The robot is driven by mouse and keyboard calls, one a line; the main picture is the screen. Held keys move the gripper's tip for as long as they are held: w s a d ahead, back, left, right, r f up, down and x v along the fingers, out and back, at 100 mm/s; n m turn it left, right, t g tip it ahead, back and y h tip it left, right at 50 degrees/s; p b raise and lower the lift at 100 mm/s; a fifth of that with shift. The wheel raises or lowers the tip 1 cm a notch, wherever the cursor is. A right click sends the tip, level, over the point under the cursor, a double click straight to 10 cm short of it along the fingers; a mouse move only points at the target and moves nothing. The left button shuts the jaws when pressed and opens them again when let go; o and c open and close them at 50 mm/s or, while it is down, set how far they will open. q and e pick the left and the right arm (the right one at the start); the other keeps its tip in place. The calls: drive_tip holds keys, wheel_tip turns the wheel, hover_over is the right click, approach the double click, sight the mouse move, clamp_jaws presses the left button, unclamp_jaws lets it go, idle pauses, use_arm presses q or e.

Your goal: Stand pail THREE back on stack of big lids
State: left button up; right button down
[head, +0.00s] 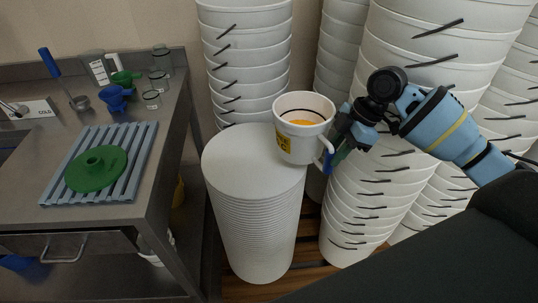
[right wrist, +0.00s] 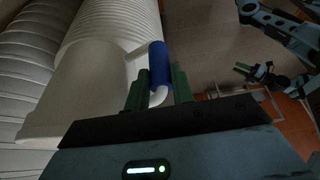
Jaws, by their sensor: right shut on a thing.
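A white pail (head: 300,143) with a yellow label and something orange inside is in the head view. The label's writing is too small to read. It is upright over the right part of the top of the stack of big lids (head: 235,165). I cannot tell whether its base touches the top lid. My right gripper (head: 333,150) is shut on the pail's side handle, right of the pail. In the right wrist view the handle's blue grip (right wrist: 159,62) lies between my fingers, and the pail's white wall (right wrist: 85,85) fills the left.
Tall stacks of white pails (head: 248,60) stand behind and right (head: 375,190) of the lids. A steel bench (head: 165,125) is on the left, with a blue-grey slatted rack (head: 140,150), a green lid-like piece (head: 95,168) and glassware. The lid top's left part is clear.

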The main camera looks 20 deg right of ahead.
sight(308, 136)
drive_tip(key=w+a+f+p, duration=0.1)
drive_tip(key=w+a+f, duration=0.3)
drive_tip(key=w+a, duration=0.3)
drive_tip(key=a, duration=0.4)
drive_tip(key=shift+w+a+f, duration=0.25)
drive_tip(key=shift+w+f, duration=0.05)
drive_tip(key=shift+f, duration=0.1)
drive_tip(key=c, duration=1.2)
unclamp_jaws()
drive_tip(key=v, duration=1.2)
drive_tip(key=shift+s, duration=0.1)
